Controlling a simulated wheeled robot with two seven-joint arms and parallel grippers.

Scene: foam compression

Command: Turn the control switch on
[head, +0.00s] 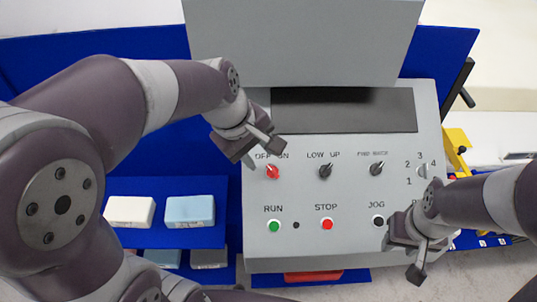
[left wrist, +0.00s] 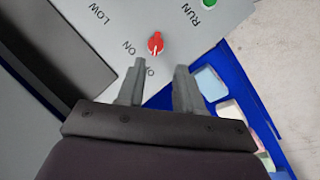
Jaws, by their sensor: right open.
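The control switch is a small red knob (head: 272,171) below the OFF ON lettering, at the upper left of the grey control panel (head: 345,190). In the left wrist view the red knob (left wrist: 155,43) lies just beyond my fingertips, and its pale mark seems to point towards the OFF side. My left gripper (head: 258,148) is just above and left of the knob, partly covering the lettering. Its fingers (left wrist: 160,72) are apart with nothing between them, and neither touches the knob. My right gripper (head: 405,262) is open beside the panel's lower right corner, near the JOG button.
Black LOW UP (head: 325,170) and FWD (head: 376,168) knobs sit right of the red knob. Below are a green RUN button (head: 274,226), a red STOP button (head: 327,224) and a black JOG button (head: 378,220). Foam blocks (head: 190,210) lie on a blue shelf at left.

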